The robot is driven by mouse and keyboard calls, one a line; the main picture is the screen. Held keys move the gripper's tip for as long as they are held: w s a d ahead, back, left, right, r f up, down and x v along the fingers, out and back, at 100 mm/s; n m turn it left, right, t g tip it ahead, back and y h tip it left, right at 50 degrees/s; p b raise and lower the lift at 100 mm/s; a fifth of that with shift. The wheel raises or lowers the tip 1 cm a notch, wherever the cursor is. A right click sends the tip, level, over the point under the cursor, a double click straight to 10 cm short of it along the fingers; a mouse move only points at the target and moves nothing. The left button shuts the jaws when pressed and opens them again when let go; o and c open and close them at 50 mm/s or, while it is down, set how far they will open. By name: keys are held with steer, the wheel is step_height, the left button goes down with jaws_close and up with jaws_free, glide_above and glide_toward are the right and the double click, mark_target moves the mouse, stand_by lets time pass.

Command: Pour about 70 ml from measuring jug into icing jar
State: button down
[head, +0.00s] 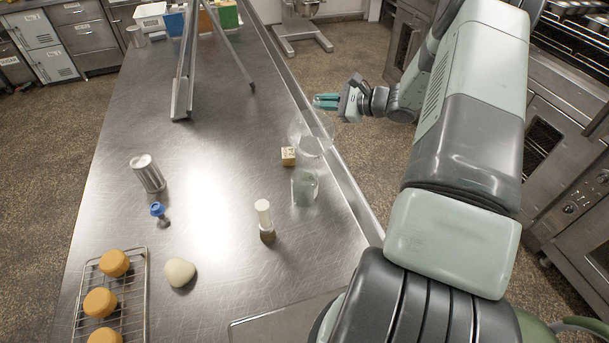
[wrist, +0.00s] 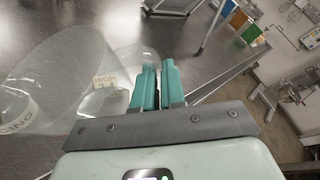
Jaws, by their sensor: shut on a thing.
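The clear measuring jug (head: 312,143) is hard to make out. It appears tilted, above the table's right edge, with its lower end near the icing jar. My gripper (head: 326,101) is at its far side, with teal fingers shut on it; in the wrist view the fingers (wrist: 158,85) are close together and the transparent jug (wrist: 65,65) spreads to their left. The clear icing jar (head: 304,190) stands on the table just nearer than the jug. Part of a label ending in "ING" (wrist: 14,122) shows at the wrist view's left edge. No liquid stream or level is readable.
A small labelled block (head: 288,156) sits left of the jug. A white-topped cylinder (head: 264,220), a metal canister (head: 148,173), a blue-topped item (head: 158,211), a pale dough ball (head: 180,272) and a wire rack (head: 143,300) with buns stand leftward. A metal stand (head: 182,95) is farther back.

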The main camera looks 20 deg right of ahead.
steer(key=s+r+n, duration=0.1)
steer(key=a+r+t, duration=0.1)
steer(key=s+r+n, duration=0.1)
steer(key=r, duration=0.1)
steer(key=shift+s+a+r+n+t, duration=0.1)
steer(key=shift+s+a+n+t, duration=0.1)
steer(key=shift+s+n+t, duration=0.1)
steer(key=shift+s+a+r+n+t, duration=0.3)
steer(key=shift+s+a+r+n, duration=0.15)
steer(key=shift+s+r+n, duration=0.3)
steer(key=shift+r, duration=0.15)
steer(key=shift+s+a+r+n+t, duration=0.3)
steer(key=shift+s+a+r+n, duration=0.2)
steer(key=shift+s+r+n, duration=0.3)
stand_by(0.4)
steer(key=shift+s+a+r+n+t, duration=0.15)
steer(key=shift+s+a+r+n, duration=0.15)
steer(key=shift+s, duration=0.35)
steer(key=shift+s+a+r+n+t, duration=0.2)
steer(key=shift+s+a+n, duration=0.15)
steer(key=shift+s, duration=0.25)
stand_by(1.9)
